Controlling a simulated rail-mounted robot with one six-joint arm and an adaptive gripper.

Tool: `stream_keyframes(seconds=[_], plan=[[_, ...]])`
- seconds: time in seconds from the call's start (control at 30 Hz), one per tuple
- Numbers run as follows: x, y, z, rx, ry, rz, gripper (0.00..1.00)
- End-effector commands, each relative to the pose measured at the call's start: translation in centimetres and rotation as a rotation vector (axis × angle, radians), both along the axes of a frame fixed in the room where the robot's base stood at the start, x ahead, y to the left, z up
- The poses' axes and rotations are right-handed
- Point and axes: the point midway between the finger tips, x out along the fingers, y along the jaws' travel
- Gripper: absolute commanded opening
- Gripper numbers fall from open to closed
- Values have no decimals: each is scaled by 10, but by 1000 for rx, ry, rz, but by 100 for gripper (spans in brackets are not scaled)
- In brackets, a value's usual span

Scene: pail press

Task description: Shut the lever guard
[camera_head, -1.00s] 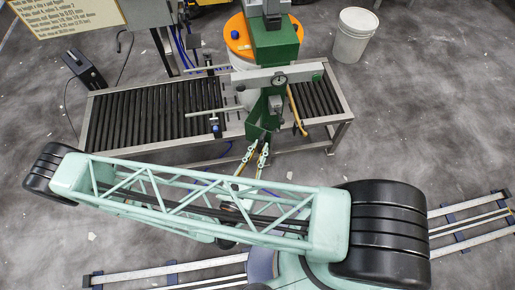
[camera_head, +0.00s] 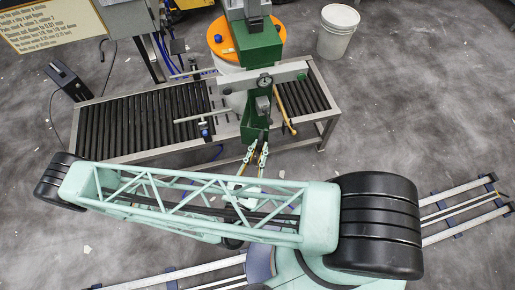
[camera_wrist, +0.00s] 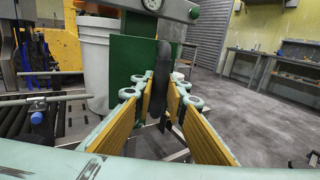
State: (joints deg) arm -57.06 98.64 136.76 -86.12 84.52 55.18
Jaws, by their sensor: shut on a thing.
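The lever guard appears to be the green sheet part low on the front of the press; its green panel (camera_head: 249,130) shows in the head view. In the wrist view a flat green panel (camera_wrist: 130,68) stands upright just beyond the fingers. My gripper (camera_head: 258,153) is at the press's front in the head view. In the wrist view my gripper (camera_wrist: 162,84) has its yellow-padded fingers on either side of a black upright bar (camera_wrist: 163,62), shut on it. The bar stands beside the panel's right edge; how the two join is hidden.
A grey beam (camera_head: 240,82) with a dial crosses the press. A tan-handled bar (camera_head: 284,112) lies to its right. A white bucket (camera_head: 338,36) stands on the floor.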

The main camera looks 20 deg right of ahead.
Motion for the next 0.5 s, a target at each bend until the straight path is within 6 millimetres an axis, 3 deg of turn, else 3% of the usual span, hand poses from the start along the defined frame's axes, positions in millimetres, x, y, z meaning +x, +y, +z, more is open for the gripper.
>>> stream_keyframes(seconds=[0.3,0.5], plan=[[-1,-20,1,0,0,0,4],[-1,-21,0,1,-1,1,4]])
